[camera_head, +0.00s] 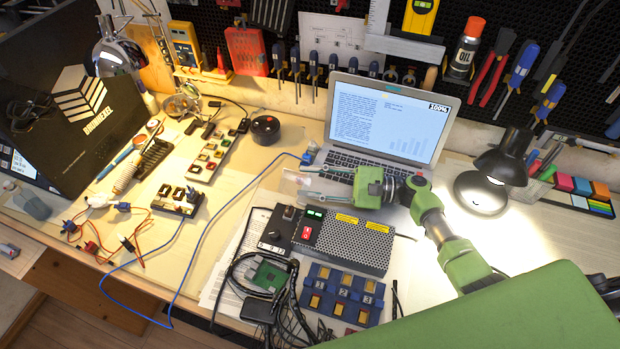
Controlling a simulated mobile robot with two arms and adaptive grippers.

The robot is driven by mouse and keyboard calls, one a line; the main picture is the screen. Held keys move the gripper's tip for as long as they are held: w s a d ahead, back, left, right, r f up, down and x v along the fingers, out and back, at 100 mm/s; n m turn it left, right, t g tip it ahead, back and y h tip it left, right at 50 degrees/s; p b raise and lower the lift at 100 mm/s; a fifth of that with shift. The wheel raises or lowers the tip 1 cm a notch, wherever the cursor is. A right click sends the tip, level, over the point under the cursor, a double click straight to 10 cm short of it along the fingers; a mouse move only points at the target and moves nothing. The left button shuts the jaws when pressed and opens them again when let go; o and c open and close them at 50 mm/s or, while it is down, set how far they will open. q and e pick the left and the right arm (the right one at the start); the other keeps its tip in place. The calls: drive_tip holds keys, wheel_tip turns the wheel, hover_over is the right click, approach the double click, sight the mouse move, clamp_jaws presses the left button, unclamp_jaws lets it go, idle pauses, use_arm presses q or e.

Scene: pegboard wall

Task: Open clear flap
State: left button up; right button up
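My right gripper (302,181) reaches in from the right, over the front of the laptop. Its two thin grey fingers point left and are spread apart. A small clear, slightly pinkish piece (294,177), which looks like the clear flap, shows at the fingertips, above the dark control box (283,224). I cannot tell whether the fingers touch it, and its hinge is not clear. The control box has a knob and stands beside a perforated power box (345,240) with a red switch (307,233) and a green display. My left gripper is not in view.
An open laptop (390,120) stands behind the gripper and a black desk lamp (500,165) to the right. A blue tray of numbered switches (342,296) and tangled black cables lie in front. A blue cable crosses the table's left half.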

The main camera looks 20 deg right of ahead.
drive_tip(key=shift+a, duration=0.15)
clamp_jaws()
drive_tip(key=n, duration=0.1)
drive_tip(key=r+n, duration=0.1)
drive_tip(key=n, duration=0.1)
drive_tip(key=r+n+h+b, duration=0.1)
drive_tip(key=n, duration=0.1)
drive_tip(key=shift+s+a+r, duration=0.15)
drive_tip(key=shift+s+a, duration=0.05)
drive_tip(key=shift+s, duration=0.15)
